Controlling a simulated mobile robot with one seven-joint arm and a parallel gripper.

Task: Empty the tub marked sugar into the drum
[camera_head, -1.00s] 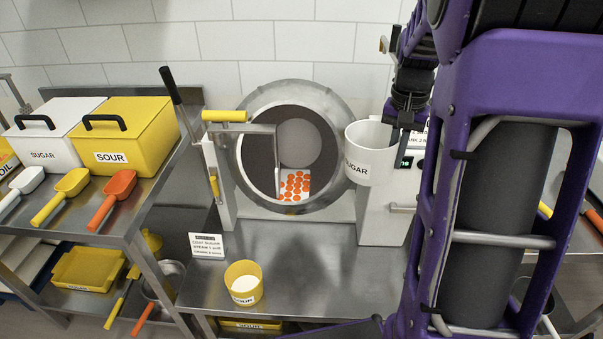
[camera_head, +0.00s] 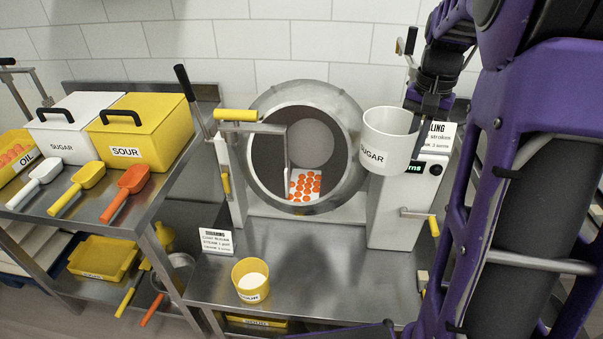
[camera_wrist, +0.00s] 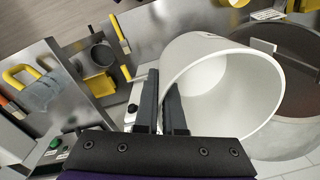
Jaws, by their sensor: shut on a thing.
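The white tub marked SUGAR (camera_head: 382,145) hangs in the air to the right of the drum's mouth, in front of the grey machine housing. My gripper (camera_head: 420,112) is shut on the tub's right wall. In the wrist view the gripper (camera_wrist: 165,110) pinches the tub's rim (camera_wrist: 205,75). The tub is nearly upright, tilted slightly, and its pale inside shows no clear contents. The drum (camera_head: 262,150) is a steel ring with an open round mouth. Orange gummies (camera_head: 305,186) on a white sheet show inside it.
A yellow-handled lever (camera_head: 238,115) crosses the drum's left front. The housing (camera_head: 400,215) with a crank is on the right. Bins and scoops fill the left bench.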

